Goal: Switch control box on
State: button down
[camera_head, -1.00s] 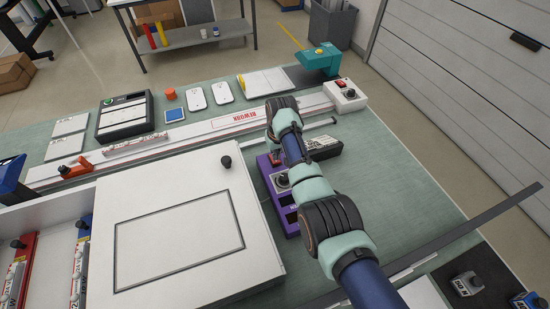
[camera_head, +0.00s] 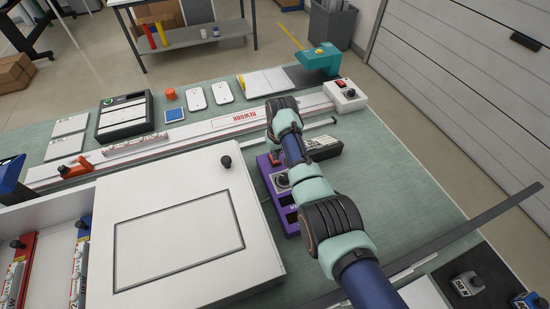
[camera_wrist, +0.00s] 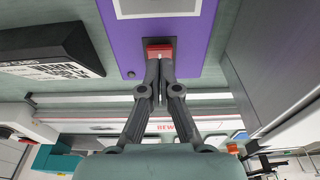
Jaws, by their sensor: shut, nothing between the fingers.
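The purple control box (camera_head: 289,218) lies on the green bench mat, right of the white case and partly hidden under my arm. In the wrist view, the purple box (camera_wrist: 205,50) fills the upper middle, with a grey-framed pale panel on it. A red rocker switch (camera_wrist: 159,46) sits near the box's edge. My gripper (camera_wrist: 160,62) is shut and empty, with its fingertips right at the red switch. They seem to touch it, but I cannot tell whether they press it or which way the rocker is tilted.
A dark labelled box (camera_head: 322,147) stands right of the purple box. The large white case (camera_head: 180,275) rises close on the left. The white rail (camera_head: 225,127) runs behind, ending in a white unit (camera_head: 346,96) with another red switch. The mat at right is clear.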

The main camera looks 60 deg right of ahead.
jog(key=shift+f+b, duration=0.7)
jog(key=shift+f, duration=0.35)
dwell(0.4)
notch_tip(320, 180, up, 7)
jog(key=p, duration=0.7)
jog(key=shift+r, duration=0.1)
dwell(0.3)
